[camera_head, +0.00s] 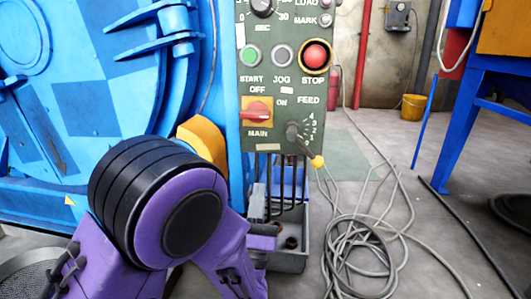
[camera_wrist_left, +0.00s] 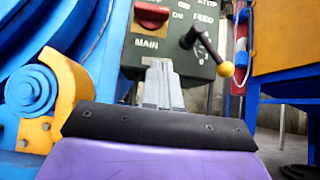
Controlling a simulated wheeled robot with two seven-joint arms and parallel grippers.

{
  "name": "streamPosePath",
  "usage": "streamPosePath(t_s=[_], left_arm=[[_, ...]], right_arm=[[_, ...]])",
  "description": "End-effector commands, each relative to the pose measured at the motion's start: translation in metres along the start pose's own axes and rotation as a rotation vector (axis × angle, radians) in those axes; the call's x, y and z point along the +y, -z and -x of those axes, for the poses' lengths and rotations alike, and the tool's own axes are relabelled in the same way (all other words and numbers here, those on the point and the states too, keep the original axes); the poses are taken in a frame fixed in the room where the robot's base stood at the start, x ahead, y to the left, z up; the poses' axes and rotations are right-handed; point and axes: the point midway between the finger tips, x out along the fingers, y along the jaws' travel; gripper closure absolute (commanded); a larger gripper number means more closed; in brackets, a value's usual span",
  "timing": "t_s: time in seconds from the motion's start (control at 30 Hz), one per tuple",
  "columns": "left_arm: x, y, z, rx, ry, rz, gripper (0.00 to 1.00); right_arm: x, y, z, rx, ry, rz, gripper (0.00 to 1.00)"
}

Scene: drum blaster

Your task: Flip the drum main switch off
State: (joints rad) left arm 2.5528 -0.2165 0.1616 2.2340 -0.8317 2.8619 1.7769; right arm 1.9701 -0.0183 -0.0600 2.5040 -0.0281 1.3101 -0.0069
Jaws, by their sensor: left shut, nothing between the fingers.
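The main switch (camera_head: 256,111) is a red rotary knob on a yellow plate, low on the green control panel (camera_head: 284,133). OFF is printed above it, ON at its upper right, MAIN below. Its red handle lies roughly crosswise; I cannot tell which position it is set to. It also shows at the top of the left wrist view (camera_wrist_left: 151,15), cut by the frame edge. My left gripper (camera_head: 258,190) is below the panel in the head view, partly hidden by my purple and black arm. In the left wrist view its grey fingers (camera_wrist_left: 163,70) are together and empty, below the MAIN label.
A feed lever with a yellow ball (camera_head: 317,162) sticks out right of the switch. START, JOG and red STOP (camera_head: 316,55) buttons sit above. The blue drum (camera_head: 85,80) and a yellow part (camera_head: 203,138) stand left. A grey bin (camera_head: 290,262) and coiled cable (camera_head: 360,250) lie below.

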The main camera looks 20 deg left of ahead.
Motion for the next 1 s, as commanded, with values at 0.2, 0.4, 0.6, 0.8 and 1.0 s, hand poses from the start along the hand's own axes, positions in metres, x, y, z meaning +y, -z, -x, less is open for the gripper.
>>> streamPosePath(t_s=[0.2,0.4,0.6,0.8,1.0], left_arm=[[0.002,-0.001,-0.001,0.001,-0.002,-0.005,1.0],[0.003,-0.001,-0.016,0.001,-0.008,-0.002,1.0],[0.003,-0.001,-0.058,-0.001,-0.009,-0.001,1.0],[0.001,-0.005,-0.106,0.001,-0.003,-0.003,1.0],[0.0,-0.026,-0.126,0.002,0.0,-0.003,1.0]], right_arm=[[0.0,0.001,0.001,-0.001,0.0,0.001,0.62],[0.0,0.001,0.001,-0.002,0.0,0.001,0.62],[0.0,0.0,0.001,-0.002,0.0,0.002,0.62],[0.013,0.001,0.009,-0.052,-0.01,0.102,0.62],[0.045,-0.006,0.021,-0.186,-0.023,0.36,0.62]])
